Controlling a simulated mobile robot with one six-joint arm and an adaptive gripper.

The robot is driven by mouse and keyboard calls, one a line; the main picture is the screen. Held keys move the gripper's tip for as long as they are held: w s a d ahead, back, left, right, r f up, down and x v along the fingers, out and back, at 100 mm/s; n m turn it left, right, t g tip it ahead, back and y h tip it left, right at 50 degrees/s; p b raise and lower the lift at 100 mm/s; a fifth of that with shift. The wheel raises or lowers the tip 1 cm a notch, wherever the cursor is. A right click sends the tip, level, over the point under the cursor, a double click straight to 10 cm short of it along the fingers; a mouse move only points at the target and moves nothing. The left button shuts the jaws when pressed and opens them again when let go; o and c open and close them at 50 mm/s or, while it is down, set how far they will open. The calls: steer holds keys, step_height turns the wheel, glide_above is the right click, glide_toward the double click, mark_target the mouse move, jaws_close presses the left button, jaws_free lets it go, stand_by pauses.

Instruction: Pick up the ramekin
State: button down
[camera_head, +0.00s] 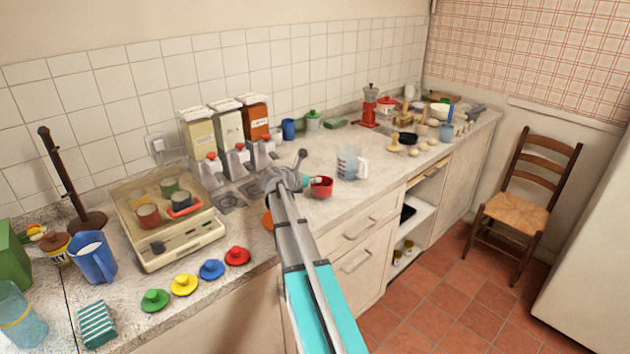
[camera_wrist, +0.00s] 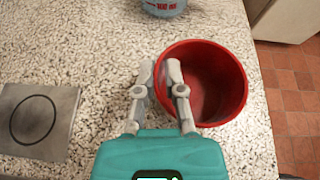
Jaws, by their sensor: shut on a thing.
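The ramekin (camera_head: 321,188) is a small red round cup on the speckled counter, near its front edge, just left of the measuring jug. In the wrist view the ramekin (camera_wrist: 225,88) appears upright, open side up and empty. My gripper (camera_head: 311,182) reaches it from the left. In the wrist view my gripper (camera_wrist: 160,72) is shut on the ramekin's left wall, with one finger inside the rim and the other outside. The fingers hide part of that wall. I cannot tell whether its base touches the counter.
A clear measuring jug (camera_head: 349,162) stands close behind and right of the ramekin. Dispensers (camera_head: 236,160) stand to the left. A square plate with a ring (camera_wrist: 38,120) lies on the counter. The counter's front edge (camera_wrist: 262,110) is close on the right.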

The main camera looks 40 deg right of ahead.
steer(key=s+r+p, duration=1)
steer(key=s+r, duration=0.1)
steer(key=s, duration=0.3)
steer(key=shift+a, duration=0.3)
